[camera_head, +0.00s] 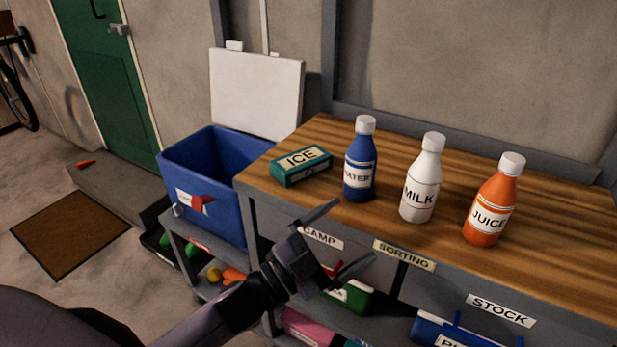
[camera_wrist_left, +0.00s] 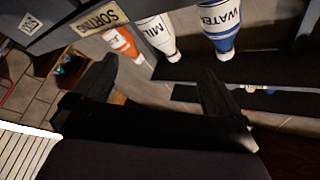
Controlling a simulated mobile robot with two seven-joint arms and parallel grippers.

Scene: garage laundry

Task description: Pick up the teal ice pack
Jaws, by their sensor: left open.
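The teal ice pack (camera_head: 301,166), a small box with a cream ICE label, lies flat on the wooden bench top (camera_head: 330,130) near its left end, just left of the blue water bottle. My left gripper (camera_head: 352,240) is open and empty, in front of the bench's front edge, below and to the right of the ice pack in the head view. In the left wrist view its two fingers (camera_wrist_left: 160,85) are spread with nothing between them. The ice pack does not show in the left wrist view. My right gripper is in neither view.
A blue water bottle (camera_head: 360,165), a white milk bottle (camera_head: 421,185) and an orange juice bottle (camera_head: 494,205) stand upright right of the ice pack. A blue open bin (camera_head: 222,205) with a raised white lid (camera_head: 257,95) stands at the bench's left. Shelves with goods lie below.

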